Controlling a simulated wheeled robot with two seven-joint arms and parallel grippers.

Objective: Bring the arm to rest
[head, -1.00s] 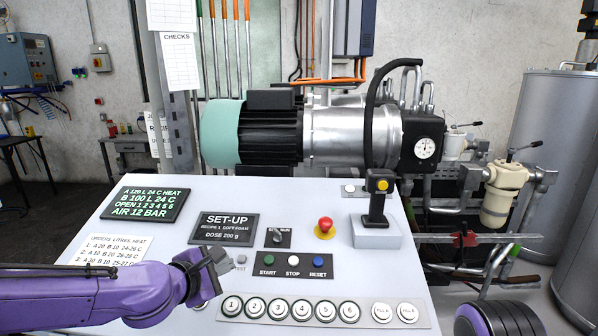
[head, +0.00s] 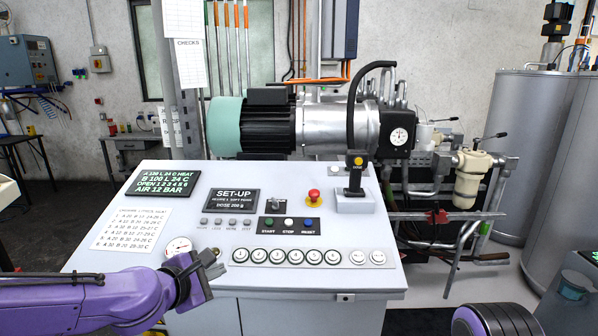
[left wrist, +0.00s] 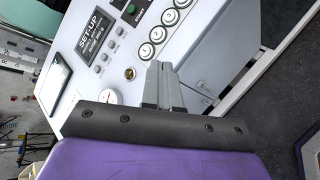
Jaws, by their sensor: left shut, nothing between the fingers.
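My left gripper (head: 207,264) is at the lower left of the head view, over the front left part of the sloped control panel (head: 150,235). Its fingers are together and empty. I cannot tell whether the fingertips touch the panel. My right gripper is not in view; only a dark, purple-ringed part of mine shows at the lower right.
The panel carries several numbered round buttons (head: 275,256), a red stop knob (head: 314,196), a joystick (head: 355,175) and a SET-UP display (head: 231,200). A motor and pump (head: 300,125) stand behind it. Grey tanks (head: 530,130) are at the right.

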